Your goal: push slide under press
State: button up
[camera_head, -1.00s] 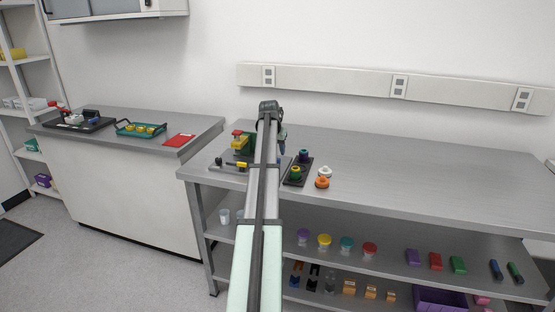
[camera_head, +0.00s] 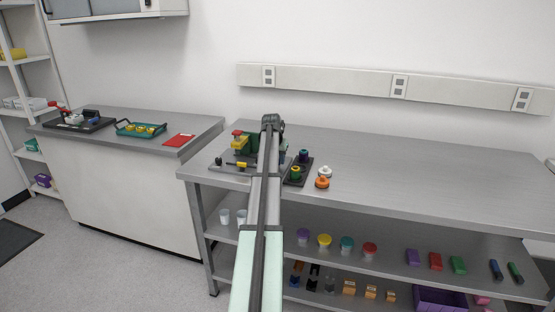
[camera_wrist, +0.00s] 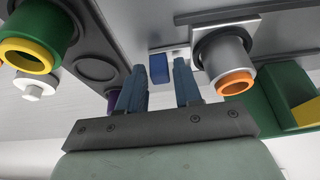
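The press, green with a yellow block and a red top (camera_head: 238,136), stands at the left end of the bench in the head view. Its green body with a yellow part (camera_wrist: 282,105) is at the right edge of the wrist view. A grey cup with an orange rim (camera_wrist: 226,62) sits on a square carriage, apparently the slide (camera_wrist: 208,38), on a pale rail, beside the press. A small blue block (camera_wrist: 157,67) shows beyond the gap between my fingertips. My gripper (camera_wrist: 160,68) has its two blue fingers apart with nothing held. My arm hides it in the head view.
A dark tray (camera_wrist: 88,48) holds a green and yellow ringed part (camera_wrist: 32,40) left of my fingers. White (camera_head: 325,171) and orange (camera_head: 322,183) knobs lie right of that tray. The bench is clear farther right.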

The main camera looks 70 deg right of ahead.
grip_shut()
dwell(0.3)
jog(key=w, duration=0.7)
jog(key=shift+w, duration=0.35)
jog(key=shift+o, duration=1.5)
grip_release()
jog(key=v, duration=1.4)
jog(key=shift+s+f, duration=0.1)
